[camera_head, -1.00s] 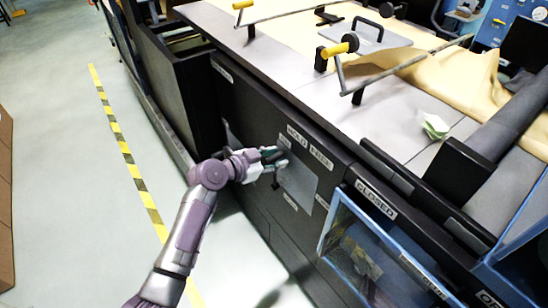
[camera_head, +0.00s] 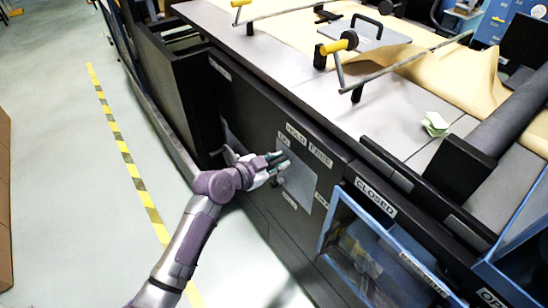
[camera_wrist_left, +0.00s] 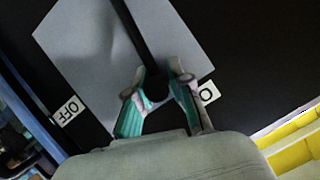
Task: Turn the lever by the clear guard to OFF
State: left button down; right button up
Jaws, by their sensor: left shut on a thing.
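The lever (camera_wrist_left: 138,38) is a black bar across a grey plate in the left wrist view, with a dark rounded end between my fingers. My left gripper (camera_wrist_left: 157,88) is shut on that end, one teal-padded finger on each side. An OFF label (camera_wrist_left: 68,110) lies left of the plate. A partly hidden label starting with O (camera_wrist_left: 208,93) is beside the right finger. In the head view my left gripper (camera_head: 281,162) is at the upper left of the plate (camera_head: 305,190) and hides the lever. The clear guard (camera_head: 365,255) has a blue frame, right of the plate.
The machine's top carries kraft paper (camera_head: 445,85), rods with yellow grips (camera_head: 337,47) and a pale green crumpled thing (camera_head: 434,124). Open floor (camera_head: 60,170) lies left.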

aim_at(307, 197)
pick_arm(q)
jog(key=s+d+m, duration=0.1)
jog(key=s+d+f+m+t, duration=0.2)
jog(key=s, duration=0.1)
jog(key=shift+s+y, duration=0.1)
jog(key=shift+y, duration=0.3)
jog(key=s+d+f+m+t+b, duration=0.1)
jog(key=f, duration=0.1)
jog(key=s+d+f+m+t+b, duration=0.1)
jog(key=s+m, duration=0.1)
jog(key=shift+f, duration=0.35)
jog(key=shift+s+d+f+m, duration=0.25)
jog(key=shift+s+f+m, duration=0.05)
jog(key=shift+f, duration=0.25)
jog(key=shift+s+d+f+b, duration=0.15)
jog(key=shift+f+b, duration=0.1)
jog(key=shift+f, duration=0.2)
jog(key=shift+s+d+f+b, duration=0.1)
jog(key=shift+f+b, duration=0.1)
jog(key=shift+f, duration=0.2)
jog(key=shift+s+f, duration=0.1)
jog(key=shift+f, duration=0.05)
jog(key=c, duration=1.1)
grip_release()
jog(key=shift+o, duration=0.2)
